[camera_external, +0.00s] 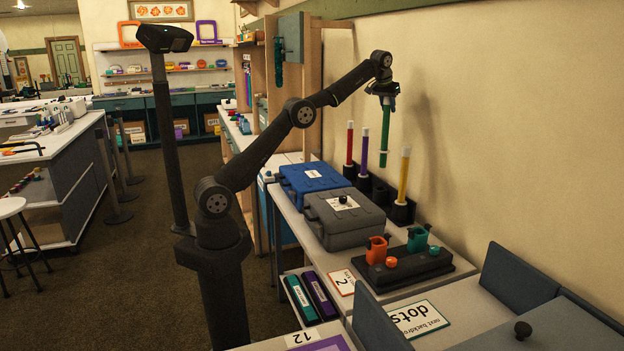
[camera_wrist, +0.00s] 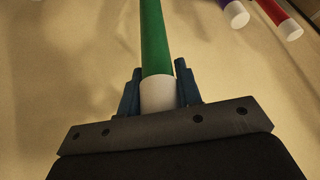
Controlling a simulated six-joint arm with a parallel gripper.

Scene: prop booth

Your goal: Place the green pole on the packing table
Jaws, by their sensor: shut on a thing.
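The green pole (camera_external: 385,130) hangs upright from my gripper (camera_external: 384,92) in the external view, in front of the beige wall. In the wrist view the green pole (camera_wrist: 154,38) has a white end section between the two blue fingers of my gripper (camera_wrist: 158,84), which are shut on it. Its lower end is in the air near the row of standing poles. A table (camera_external: 290,215) below carries cases and stands; I cannot tell whether it is the packing table.
Red (camera_external: 349,145), purple (camera_external: 364,148) and yellow (camera_external: 403,175) poles stand in black holders by the wall. A blue case (camera_external: 313,178) and a grey case (camera_external: 343,222) sit beside them. A black base (camera_external: 415,268) with orange and teal parts is nearer.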

